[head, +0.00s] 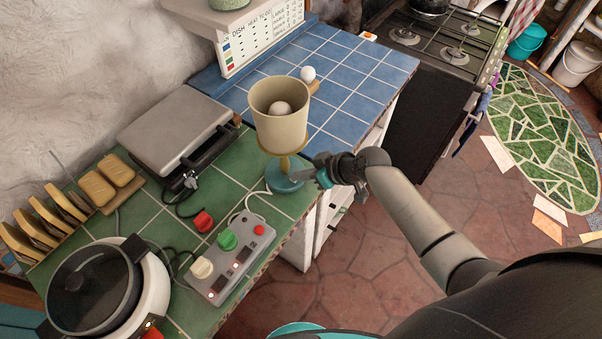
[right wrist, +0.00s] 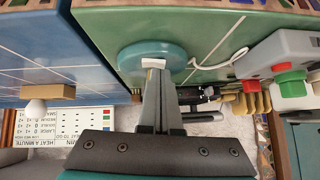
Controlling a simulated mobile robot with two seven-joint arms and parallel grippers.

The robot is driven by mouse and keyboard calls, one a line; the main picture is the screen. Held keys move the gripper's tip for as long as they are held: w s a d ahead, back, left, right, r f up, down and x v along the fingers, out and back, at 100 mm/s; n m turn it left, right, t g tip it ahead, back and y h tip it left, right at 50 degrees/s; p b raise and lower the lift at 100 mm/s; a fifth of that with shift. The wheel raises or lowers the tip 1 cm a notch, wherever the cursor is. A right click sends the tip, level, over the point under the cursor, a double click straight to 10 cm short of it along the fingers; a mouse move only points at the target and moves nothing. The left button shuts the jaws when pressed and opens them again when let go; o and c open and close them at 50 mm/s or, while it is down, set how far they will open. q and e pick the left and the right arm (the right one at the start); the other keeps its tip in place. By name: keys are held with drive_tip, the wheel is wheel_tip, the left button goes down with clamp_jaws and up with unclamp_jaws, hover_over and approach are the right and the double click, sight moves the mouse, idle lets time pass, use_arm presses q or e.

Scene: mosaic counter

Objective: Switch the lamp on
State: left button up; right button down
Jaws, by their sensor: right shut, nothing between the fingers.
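The lamp (head: 281,121) stands upright on the green-tiled counter near its front edge. It has a beige shade with a pale bulb inside, a yellowish stem and a round teal base (head: 283,179). The bulb looks dull, with no glow. My right gripper (head: 312,172) is shut and empty, with its tips at the front of the base. In the right wrist view, the fingertips (right wrist: 157,74) reach the teal base (right wrist: 152,52). A small white piece (right wrist: 153,63) shows right at the tips; I cannot tell whether they touch it. My left gripper is not in view.
A grey control box (head: 230,258) with coloured knobs and a white cable lies left of the lamp. A closed grey grill (head: 177,128), a toast rack (head: 47,222) and a round cooker (head: 100,290) fill the counter's left. The blue-tiled counter (head: 345,70) is mostly clear.

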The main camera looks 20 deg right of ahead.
drive_tip(key=shift+s+a+f, duration=0.1)
drive_tip(key=shift+s+f, duration=0.15)
drive_tip(key=shift+f, duration=0.15)
drive_tip(key=shift+w+d+h, duration=0.1)
drive_tip(key=shift+d+h, duration=0.1)
drive_tip(key=shift+h, duration=0.1)
drive_tip(key=shift+w+d+b, duration=0.2)
drive_tip(key=shift+d+b, duration=0.1)
drive_tip(key=shift+w+d, duration=0.25)
drive_tip(key=shift+d, duration=0.05)
